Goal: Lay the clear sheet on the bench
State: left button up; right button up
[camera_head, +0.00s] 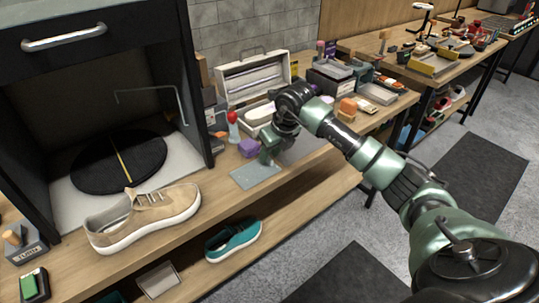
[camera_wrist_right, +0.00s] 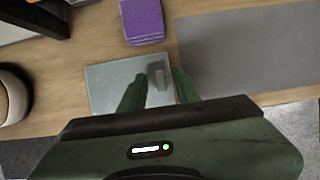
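The clear sheet (camera_head: 256,174) is a thin, pale rectangle that looks flat on the wooden bench (camera_head: 222,196), close to its front edge. In the right wrist view the sheet (camera_wrist_right: 104,76) lies below and between my fingers, with a small grey patch on it that may be a tab or a reflection. My right gripper (camera_head: 266,159) points down at the sheet's far right part. Its green fingers (camera_wrist_right: 158,82) stand apart, with nothing clearly gripped between them. I cannot tell whether the fingertips touch the sheet. My left gripper is not in view.
A purple block (camera_wrist_right: 143,20) sits just behind the sheet, and a grey mat (camera_wrist_right: 240,48) lies to its right. A tan sneaker (camera_head: 150,215) stands left, before a black turntable (camera_head: 100,165). A teal shoe (camera_head: 233,241) is on the lower shelf.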

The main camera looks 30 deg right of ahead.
jog(key=v, duration=1)
jog(key=shift+s+r+b, duration=0.25)
jog(key=shift+r+b, duration=0.1)
